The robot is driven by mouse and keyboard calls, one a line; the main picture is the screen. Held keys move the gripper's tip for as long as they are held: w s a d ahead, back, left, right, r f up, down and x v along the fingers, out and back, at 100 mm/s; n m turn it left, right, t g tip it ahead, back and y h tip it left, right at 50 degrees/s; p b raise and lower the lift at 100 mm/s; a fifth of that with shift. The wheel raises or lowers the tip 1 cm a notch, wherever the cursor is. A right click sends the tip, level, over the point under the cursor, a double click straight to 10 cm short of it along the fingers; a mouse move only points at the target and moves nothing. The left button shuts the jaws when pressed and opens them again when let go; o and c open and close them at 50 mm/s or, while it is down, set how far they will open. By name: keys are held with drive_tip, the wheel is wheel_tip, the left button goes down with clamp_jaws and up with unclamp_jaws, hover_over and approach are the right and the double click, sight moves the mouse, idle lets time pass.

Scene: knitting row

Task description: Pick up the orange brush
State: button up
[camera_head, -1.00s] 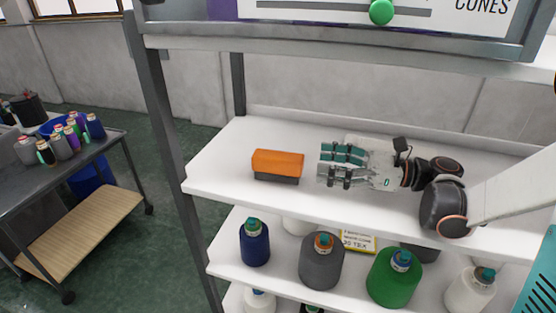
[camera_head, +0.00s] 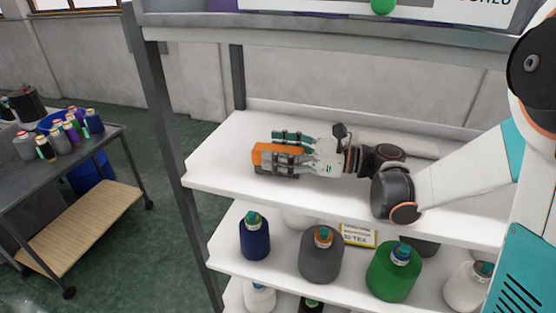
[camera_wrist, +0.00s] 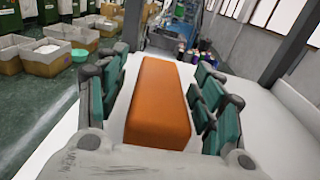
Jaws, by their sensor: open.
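The orange brush (camera_head: 262,155) is a block with an orange top and dark underside, lying on the white upper shelf (camera_head: 225,160) near its left end. My gripper (camera_head: 278,152) is around it in the head view, coming from the right, with one finger on its far side and one on its near side. In the wrist view the brush (camera_wrist: 158,105) lies lengthwise between the two green-padded fingers (camera_wrist: 160,100), with white shelf showing as a gap on each side. The jaws are open. The near finger hides part of the brush in the head view.
A grey post (camera_head: 172,130) stands at the shelf's left end. Thread cones, such as a blue one (camera_head: 254,236) and a green one (camera_head: 391,270), stand on the shelf below. A dark cart (camera_head: 70,175) with several spools stands at far left.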

drive_tip(key=c, duration=1.2)
